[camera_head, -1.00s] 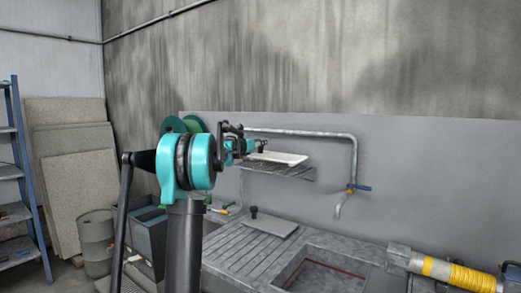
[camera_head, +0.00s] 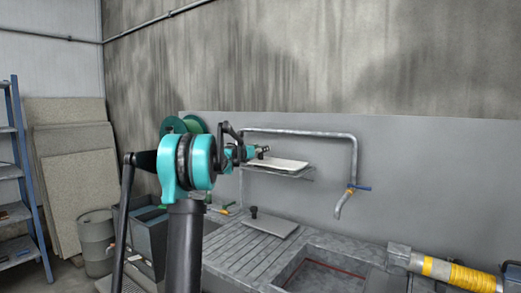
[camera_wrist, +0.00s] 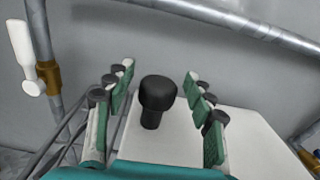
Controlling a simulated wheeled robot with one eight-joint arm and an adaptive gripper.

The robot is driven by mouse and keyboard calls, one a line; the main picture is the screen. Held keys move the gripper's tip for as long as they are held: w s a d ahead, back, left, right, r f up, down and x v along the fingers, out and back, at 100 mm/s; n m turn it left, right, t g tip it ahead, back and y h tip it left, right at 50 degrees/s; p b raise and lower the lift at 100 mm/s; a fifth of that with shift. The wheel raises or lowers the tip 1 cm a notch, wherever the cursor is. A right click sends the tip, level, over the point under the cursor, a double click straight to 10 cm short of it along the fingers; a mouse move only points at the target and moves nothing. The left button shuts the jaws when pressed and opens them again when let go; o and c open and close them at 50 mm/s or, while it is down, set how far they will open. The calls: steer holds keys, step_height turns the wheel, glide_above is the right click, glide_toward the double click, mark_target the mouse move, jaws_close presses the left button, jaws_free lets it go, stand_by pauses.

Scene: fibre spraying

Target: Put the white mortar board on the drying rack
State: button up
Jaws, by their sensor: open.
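The white mortar board (camera_head: 285,164) lies on the wire drying rack (camera_head: 302,177) on the wall, covering most of its top. In the wrist view the white board (camera_wrist: 258,142) has a black knob handle (camera_wrist: 152,115) standing up from it. My gripper (camera_wrist: 158,92) is open, with its green-padded fingers on both sides of the knob and a visible gap to each side. In the head view my gripper (camera_head: 262,151) is at the board's left end and small. Rack wires (camera_wrist: 70,135) show left of the board; the underside contact is hidden.
A grey board (camera_head: 272,223) with a black knob lies on the ribbed drainboard below the rack. A pipe with a blue-handled tap (camera_head: 352,189) runs above and right of the rack. The sink basin (camera_head: 325,270) is at the lower right.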

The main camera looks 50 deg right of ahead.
steer(key=s+a, duration=0.1)
steer(key=a, duration=1.1)
steer(key=a+f+m+t+y, duration=0.1)
steer(key=a+f+m+y, duration=0.25)
steer(key=a+f, duration=0.6)
steer(key=a+f+m+t+y, duration=0.15)
steer(key=a+f+m, duration=0.35)
steer(key=a, duration=0.7)
steer(key=a+f+m+y, duration=0.3)
steer(key=a+f, duration=0.5)
steer(key=a, duration=0.2)
steer(key=s+a+f+m+y, duration=0.2)
steer(key=s+a+f, duration=0.3)
steer(key=a, duration=0.6)
steer(key=s+a+f+m+y, duration=0.3)
steer(key=a+f, duration=0.5)
steer(key=a, duration=0.3)
steer(key=s+a+f+m+y, duration=0.2)
steer(key=s+a+f+y, duration=0.3)
steer(key=a, duration=0.6)
steer(key=s+f, duration=0.2)
steer(key=shift+s, duration=0.35)
steer(key=shift+m, duration=0.25)
